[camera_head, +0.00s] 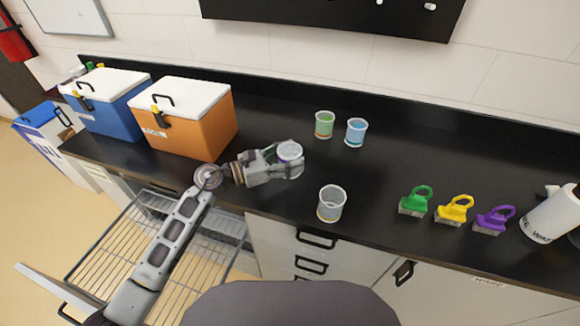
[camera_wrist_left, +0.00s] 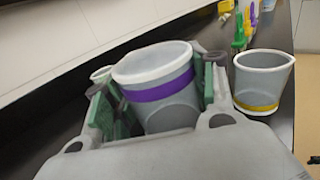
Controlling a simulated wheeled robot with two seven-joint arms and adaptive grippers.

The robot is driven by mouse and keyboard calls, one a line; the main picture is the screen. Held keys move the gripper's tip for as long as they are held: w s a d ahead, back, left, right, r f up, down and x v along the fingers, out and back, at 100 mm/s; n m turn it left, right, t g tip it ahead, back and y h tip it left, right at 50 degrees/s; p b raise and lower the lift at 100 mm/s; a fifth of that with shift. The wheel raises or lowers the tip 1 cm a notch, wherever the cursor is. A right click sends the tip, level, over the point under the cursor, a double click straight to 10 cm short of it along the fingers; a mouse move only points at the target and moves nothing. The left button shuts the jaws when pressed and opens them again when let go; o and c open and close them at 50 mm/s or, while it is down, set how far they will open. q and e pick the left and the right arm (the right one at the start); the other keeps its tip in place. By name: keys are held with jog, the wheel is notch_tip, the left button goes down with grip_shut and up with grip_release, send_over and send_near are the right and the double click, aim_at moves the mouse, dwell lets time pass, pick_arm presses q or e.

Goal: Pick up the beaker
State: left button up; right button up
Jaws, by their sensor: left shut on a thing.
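My left gripper (camera_head: 289,160) is shut on a clear beaker with a purple band (camera_head: 290,152). The beaker also shows in the left wrist view (camera_wrist_left: 158,88), between the two green-padded fingers (camera_wrist_left: 160,98), tilted in that picture. In the head view it is over the black counter; I cannot tell whether it touches the top. A second beaker (camera_head: 331,203), with a yellow band in the left wrist view (camera_wrist_left: 262,82), stands near the counter's front edge. A green beaker (camera_head: 324,124) and a blue beaker (camera_head: 356,132) stand farther back. My right gripper is not in view.
An orange cooler (camera_head: 190,128) and a blue cooler (camera_head: 106,108) stand left on the counter (camera_head: 400,160). Green (camera_head: 415,200), yellow (camera_head: 454,209) and purple (camera_head: 494,220) brushes lie right, beside a white bottle (camera_head: 550,216). A wire-rack drawer (camera_head: 120,240) is open below the left arm.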

aim_at(290, 149)
pick_arm(q)
notch_tip(290, 149, up, 3)
jog(key=shift+f, duration=0.1)
jog(key=shift+r, duration=0.2)
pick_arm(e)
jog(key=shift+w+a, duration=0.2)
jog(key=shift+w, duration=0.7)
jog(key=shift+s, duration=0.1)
